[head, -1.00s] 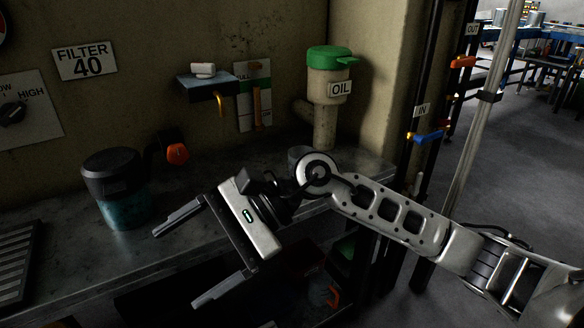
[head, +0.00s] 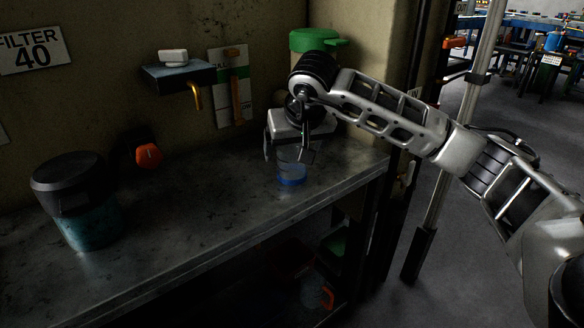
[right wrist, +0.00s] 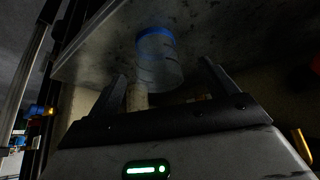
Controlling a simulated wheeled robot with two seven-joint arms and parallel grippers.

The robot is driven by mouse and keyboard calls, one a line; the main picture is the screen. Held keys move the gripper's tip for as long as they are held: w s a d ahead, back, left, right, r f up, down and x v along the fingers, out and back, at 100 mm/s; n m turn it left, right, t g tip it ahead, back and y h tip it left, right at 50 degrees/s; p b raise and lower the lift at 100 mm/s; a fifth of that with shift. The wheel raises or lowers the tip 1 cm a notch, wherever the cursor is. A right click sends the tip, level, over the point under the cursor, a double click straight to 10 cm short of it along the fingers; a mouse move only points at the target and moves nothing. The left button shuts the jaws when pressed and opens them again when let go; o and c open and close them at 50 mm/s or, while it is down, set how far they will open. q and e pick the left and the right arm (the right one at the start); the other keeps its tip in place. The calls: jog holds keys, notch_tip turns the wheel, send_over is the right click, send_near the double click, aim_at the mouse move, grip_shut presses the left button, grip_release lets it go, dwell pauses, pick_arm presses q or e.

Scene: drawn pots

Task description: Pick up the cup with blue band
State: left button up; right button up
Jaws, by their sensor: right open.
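The cup with the blue band (head: 292,169) stands upright on the dark metal bench top (head: 215,205). It is clear, with the blue band near its base. My right gripper (head: 290,153) is open and points down at the cup, with its fingers to either side of the cup's upper part. In the right wrist view, the cup (right wrist: 160,62) lies between and just beyond the two open fingertips (right wrist: 163,75). I cannot tell whether either finger touches it. My left gripper is not in view.
A dark-lidded teal container (head: 78,205) stands at the bench's left. An orange knob (head: 149,155) and a small wall shelf (head: 178,75) are behind. A green-topped oil dispenser (head: 318,38) is partly hidden behind my right arm. The bench's front edge drops to a lower shelf.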

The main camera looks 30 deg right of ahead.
aim_at(293, 163)
jog(key=shift+d+x, duration=0.2)
jog(key=shift+x, duration=1.55)
jog(key=shift+d+x, duration=0.2)
jog(key=shift+x, duration=1.55)
jog(key=shift+r, duration=0.1)
jog(key=c, duration=1.1)
